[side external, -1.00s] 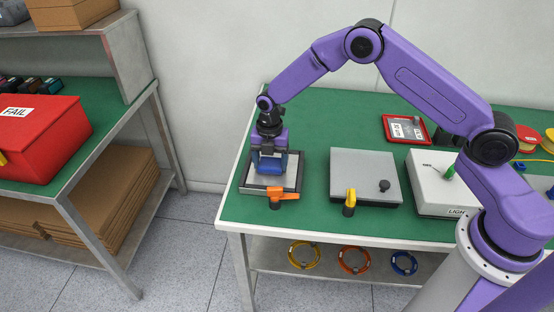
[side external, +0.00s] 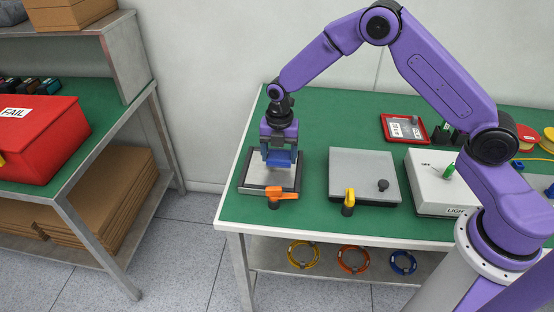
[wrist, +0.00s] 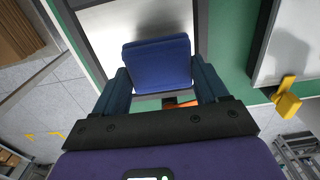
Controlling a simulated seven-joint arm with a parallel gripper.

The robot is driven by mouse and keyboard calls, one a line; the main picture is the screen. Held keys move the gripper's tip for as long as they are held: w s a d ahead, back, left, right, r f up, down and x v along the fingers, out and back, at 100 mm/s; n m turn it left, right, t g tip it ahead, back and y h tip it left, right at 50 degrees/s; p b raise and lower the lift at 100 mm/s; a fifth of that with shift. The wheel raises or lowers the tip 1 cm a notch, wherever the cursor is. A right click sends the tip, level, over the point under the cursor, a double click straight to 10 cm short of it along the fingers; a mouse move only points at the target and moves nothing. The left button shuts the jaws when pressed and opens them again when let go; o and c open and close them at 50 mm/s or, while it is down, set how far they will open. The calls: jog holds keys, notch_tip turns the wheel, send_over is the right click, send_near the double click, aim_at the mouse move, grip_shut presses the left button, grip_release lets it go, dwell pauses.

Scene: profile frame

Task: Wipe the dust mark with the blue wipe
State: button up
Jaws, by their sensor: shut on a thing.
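My gripper (side external: 279,155) is shut on the blue wipe (side external: 278,160), a thick blue block. The wipe also shows in the wrist view (wrist: 157,64), between my two fingers. It is above the light grey panel with a dark frame (side external: 257,175) at the left end of the green table. In the wrist view a dark shadow lies on the panel (wrist: 105,32) beyond the wipe; I cannot tell whether the wipe touches the panel. I cannot make out a dust mark; the wipe and gripper hide part of the panel.
An orange lever (side external: 282,194) stands at the panel's front edge. To the right are a grey plate with a black knob (side external: 362,168), a yellow lever (side external: 349,199) and a white box with a green switch (side external: 430,190). A red tray (side external: 396,138) lies behind. Green table is bare behind the panel.

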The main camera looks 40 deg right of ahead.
jog(key=shift+r, duration=2.4)
jog(key=shift+s+d+r, duration=0.1)
jog(key=shift+s, duration=0.05)
jog(key=s+d+r, duration=0.3)
jog(key=s+d, duration=0.5)
jog(key=s, duration=0.5)
jog(key=s+d+r, duration=0.3)
jog(key=s+d, duration=0.4)
jog(key=s, duration=0.7)
send_over(355, 167)
notch_tip(355, 167, down, 10)
jog(key=shift+s+r, duration=0.15)
jog(key=shift+f, duration=1.6)
